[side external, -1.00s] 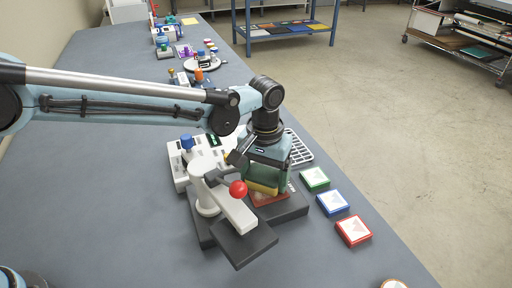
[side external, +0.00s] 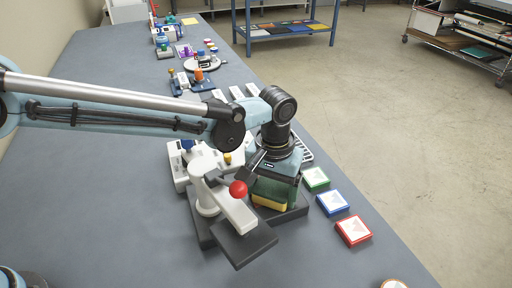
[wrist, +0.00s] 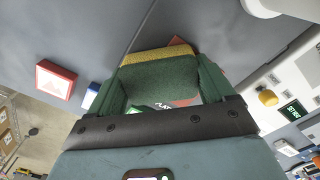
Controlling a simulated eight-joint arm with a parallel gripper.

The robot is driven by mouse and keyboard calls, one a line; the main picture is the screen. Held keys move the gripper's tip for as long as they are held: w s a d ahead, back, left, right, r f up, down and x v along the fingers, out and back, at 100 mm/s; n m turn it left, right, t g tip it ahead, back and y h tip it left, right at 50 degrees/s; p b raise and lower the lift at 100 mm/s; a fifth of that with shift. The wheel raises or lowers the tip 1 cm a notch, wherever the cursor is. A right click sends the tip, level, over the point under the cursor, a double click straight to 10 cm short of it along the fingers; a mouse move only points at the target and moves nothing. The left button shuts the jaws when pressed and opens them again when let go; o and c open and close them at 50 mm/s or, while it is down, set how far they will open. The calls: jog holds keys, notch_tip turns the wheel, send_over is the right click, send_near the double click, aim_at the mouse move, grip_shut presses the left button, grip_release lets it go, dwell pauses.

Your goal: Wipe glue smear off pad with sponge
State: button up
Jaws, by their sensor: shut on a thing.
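My gripper (side external: 276,190) is shut on a green and yellow sponge (side external: 269,203), low over the dark base plate (side external: 298,210) of a white lever device. The wrist view shows the sponge's green face (wrist: 160,84) and a yellow strip (wrist: 158,54) between my two fingers. The reddish pad (wrist: 181,41) shows only in small parts around the sponge in the wrist view; the sponge and gripper hide it from the side. I cannot tell whether the sponge touches it. No glue smear can be made out.
The white lever device (side external: 206,185) with a red ball knob (side external: 238,188) stands close left of my gripper. Green (side external: 316,178), blue (side external: 332,202) and red (side external: 353,230) edged tiles lie to the right along the table edge. The table's left side is clear.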

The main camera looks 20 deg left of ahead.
jog(key=shift+w+a, duration=1.95)
jog(key=shift+a, duration=0.05)
jog(key=shift+w+a+f, duration=0.1)
jog(key=shift+w+a, duration=0.2)
jog(key=shift+w, duration=0.05)
jog(key=shift+s+d, duration=2.55)
jog(key=shift+w+a+r, duration=0.1)
jog(key=shift+a+r, duration=0.05)
jog(key=shift+r, duration=4)
